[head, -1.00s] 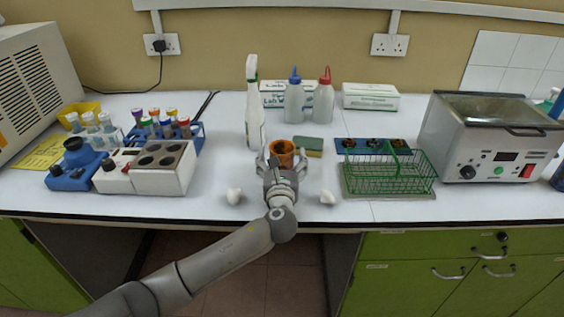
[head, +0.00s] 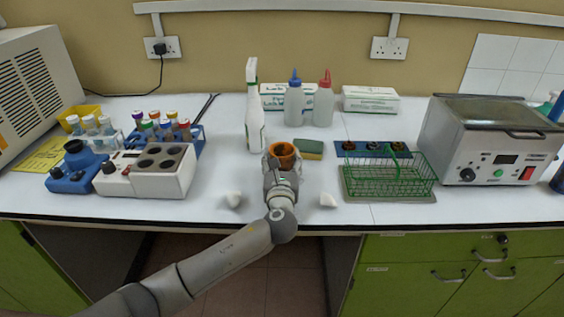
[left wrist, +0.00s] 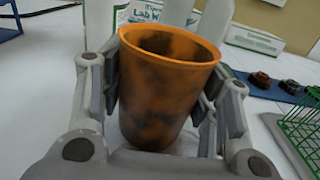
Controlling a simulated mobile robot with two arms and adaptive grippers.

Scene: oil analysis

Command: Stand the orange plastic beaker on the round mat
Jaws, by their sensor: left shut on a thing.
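The orange plastic beaker (head: 284,153), with dark smudges on its side, stands upright on the white bench in the middle of the head view. My left gripper (head: 281,163) is shut on it from the near side. In the left wrist view the beaker (left wrist: 168,85) fills the middle, mouth up, with a finger pad against each side. I cannot make out a round mat in either view. My right gripper is not in view.
A yellow-green sponge (head: 309,148) lies just right of the beaker. A spray bottle (head: 254,115) stands behind left. A green wire basket (head: 388,178) is to the right, a block heater (head: 160,170) to the left.

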